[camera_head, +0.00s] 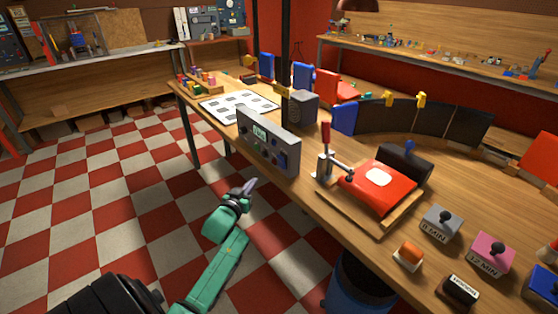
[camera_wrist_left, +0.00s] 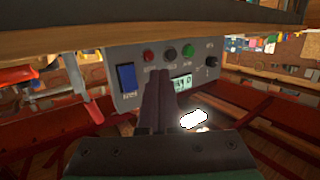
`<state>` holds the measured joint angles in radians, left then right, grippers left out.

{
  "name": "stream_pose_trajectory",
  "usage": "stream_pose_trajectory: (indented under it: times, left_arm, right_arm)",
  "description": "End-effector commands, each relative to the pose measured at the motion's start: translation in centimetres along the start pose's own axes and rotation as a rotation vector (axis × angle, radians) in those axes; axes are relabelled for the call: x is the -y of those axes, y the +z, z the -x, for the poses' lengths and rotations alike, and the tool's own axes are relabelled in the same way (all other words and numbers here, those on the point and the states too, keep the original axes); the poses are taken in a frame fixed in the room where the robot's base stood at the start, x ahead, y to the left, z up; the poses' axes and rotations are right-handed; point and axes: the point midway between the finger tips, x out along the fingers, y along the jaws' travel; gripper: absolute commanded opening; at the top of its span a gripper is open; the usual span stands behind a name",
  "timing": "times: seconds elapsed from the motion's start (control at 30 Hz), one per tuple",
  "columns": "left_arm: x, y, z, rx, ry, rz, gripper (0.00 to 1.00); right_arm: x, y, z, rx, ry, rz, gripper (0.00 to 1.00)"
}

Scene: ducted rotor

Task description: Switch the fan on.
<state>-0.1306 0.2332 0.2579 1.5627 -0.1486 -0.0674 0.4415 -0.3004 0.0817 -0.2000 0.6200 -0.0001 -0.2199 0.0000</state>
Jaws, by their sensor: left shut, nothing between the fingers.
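A grey control box (camera_head: 268,140) stands at the near edge of the bench. In the left wrist view its front panel (camera_wrist_left: 205,76) is upside down, with a blue rocker switch (camera_wrist_left: 127,77), a red button (camera_wrist_left: 149,57), a dark button (camera_wrist_left: 168,53), a green button (camera_wrist_left: 188,51), a black knob (camera_wrist_left: 211,62) and a small lit display (camera_wrist_left: 182,84). My left gripper (camera_head: 251,184) is shut and empty, in front of and below the box. Its fingers (camera_wrist_left: 158,76) point at the panel between switch and display; contact cannot be told. My right gripper is not in view. I cannot clearly identify the fan.
Labelled blocks (camera_head: 441,222) fill the near right. The checkered floor (camera_head: 110,200) is open at left.

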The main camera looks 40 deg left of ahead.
Motion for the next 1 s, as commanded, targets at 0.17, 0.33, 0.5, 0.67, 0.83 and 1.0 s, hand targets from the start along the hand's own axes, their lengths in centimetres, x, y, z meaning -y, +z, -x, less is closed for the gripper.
stream_pose_trajectory:
  times: [0.17,0.33,0.5,0.67,0.83,1.0]
  left_arm:
    - [-1.1,-1.0,-1.5,-0.003,0.001,0.002,0.0]
    - [-2.4,-2.2,-3.3,-0.002,0.001,0.001,0.0]
    - [-3.5,-3.5,-4.9,-0.002,0.001,0.002,0.0]
    - [-4.2,-4.1,-5.8,0.0,0.001,0.0,0.0]
    - [-4.3,-4.3,-5.9,0.0,0.001,-0.001,0.0]
    - [-4.3,-4.3,-5.9,0.0,0.001,0.0,0.0]
  right_arm:
    - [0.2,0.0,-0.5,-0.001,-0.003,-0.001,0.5]
    - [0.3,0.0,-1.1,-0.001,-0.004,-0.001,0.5]
    - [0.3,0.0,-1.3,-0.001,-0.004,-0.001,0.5]
    - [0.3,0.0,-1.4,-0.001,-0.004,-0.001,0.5]
    - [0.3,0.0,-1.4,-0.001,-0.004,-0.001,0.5]
    - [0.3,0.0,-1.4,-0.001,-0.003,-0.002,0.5]
